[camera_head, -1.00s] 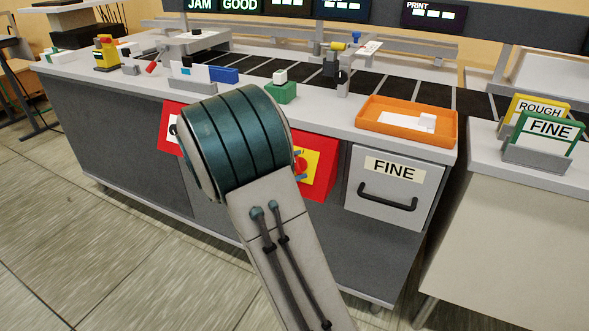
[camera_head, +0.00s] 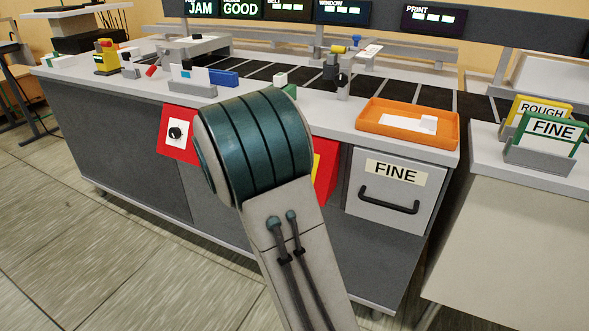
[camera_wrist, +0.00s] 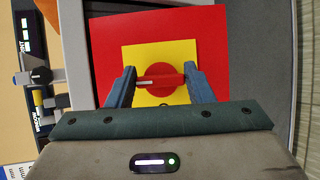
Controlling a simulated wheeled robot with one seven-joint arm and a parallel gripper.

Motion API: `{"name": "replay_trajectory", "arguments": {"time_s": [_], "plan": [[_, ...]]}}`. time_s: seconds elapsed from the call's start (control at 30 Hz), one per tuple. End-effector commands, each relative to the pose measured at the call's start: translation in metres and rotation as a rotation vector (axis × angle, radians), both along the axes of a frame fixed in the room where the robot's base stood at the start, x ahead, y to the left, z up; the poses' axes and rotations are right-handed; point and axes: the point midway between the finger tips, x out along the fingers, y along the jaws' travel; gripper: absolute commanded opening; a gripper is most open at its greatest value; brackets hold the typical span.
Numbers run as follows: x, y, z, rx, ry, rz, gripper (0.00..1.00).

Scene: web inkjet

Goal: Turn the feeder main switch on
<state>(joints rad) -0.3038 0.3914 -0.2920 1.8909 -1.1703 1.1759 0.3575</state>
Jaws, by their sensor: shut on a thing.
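The main switch is a red rotary knob (camera_wrist: 173,77) with a white-marked grip bar on a yellow plate (camera_wrist: 187,49), mounted on a red panel (camera_wrist: 110,30). In the wrist view the bar lies level across the picture. My gripper (camera_wrist: 160,83) has its two blue fingers at either end of the bar, shut on it. In the head view my arm covers the knob and gripper. Only the right part of the red panel (camera_head: 327,178) and a sliver of yellow show beside the arm.
Another red panel (camera_head: 170,145) with a black knob is left of my arm. A drawer labelled FINE (camera_head: 395,190) is to the right, below an orange tray (camera_head: 408,122). The counter edge runs above the panels. The floor in front is clear.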

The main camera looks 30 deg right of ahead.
Motion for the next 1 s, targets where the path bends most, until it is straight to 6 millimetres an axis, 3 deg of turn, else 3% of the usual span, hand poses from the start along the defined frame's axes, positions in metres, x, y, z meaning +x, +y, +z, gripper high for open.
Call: {"name": "replay_trajectory", "arguments": {"time_s": [0.33,0.37,0.4,0.43,0.77,1.0], "plan": [[0.0,0.0,0.0,0.003,-0.003,-0.002,0.24],[0.0,0.0,0.0,0.003,-0.003,-0.002,0.56],[0.0,0.0,0.0,0.002,-0.002,-0.002,0.67],[0.0,0.0,0.0,0.002,-0.002,-0.002,0.69],[0.0,0.003,0.002,0.001,-0.002,0.0,0.69],[-0.003,0.038,0.021,0.002,-0.003,0.004,0.69]]}}
